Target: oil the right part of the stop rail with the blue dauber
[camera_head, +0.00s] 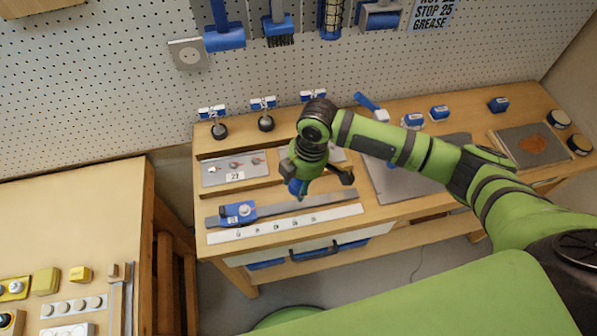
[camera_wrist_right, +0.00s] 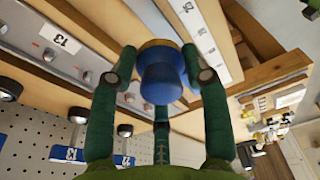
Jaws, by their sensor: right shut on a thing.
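My right gripper (camera_head: 308,180) is shut on the blue dauber (camera_head: 297,187), which points down over the bench. In the right wrist view the dauber (camera_wrist_right: 162,82) sits between the green fingers (camera_wrist_right: 158,62), with a tan band at its far end. The stop rail (camera_head: 318,201) is a long grey bar along the bench's front, with a blue block (camera_head: 238,212) on its left part. The dauber's end is over the rail right of this block; I cannot tell if they touch. My left gripper is not in view.
A white numbered strip (camera_head: 285,225) lies in front of the rail. Behind the rail is a grey panel (camera_head: 220,170) with small knobs. A grey plate (camera_head: 390,185) and blue-white blocks (camera_head: 439,113) are to the right. Tools hang on the pegboard (camera_head: 110,80).

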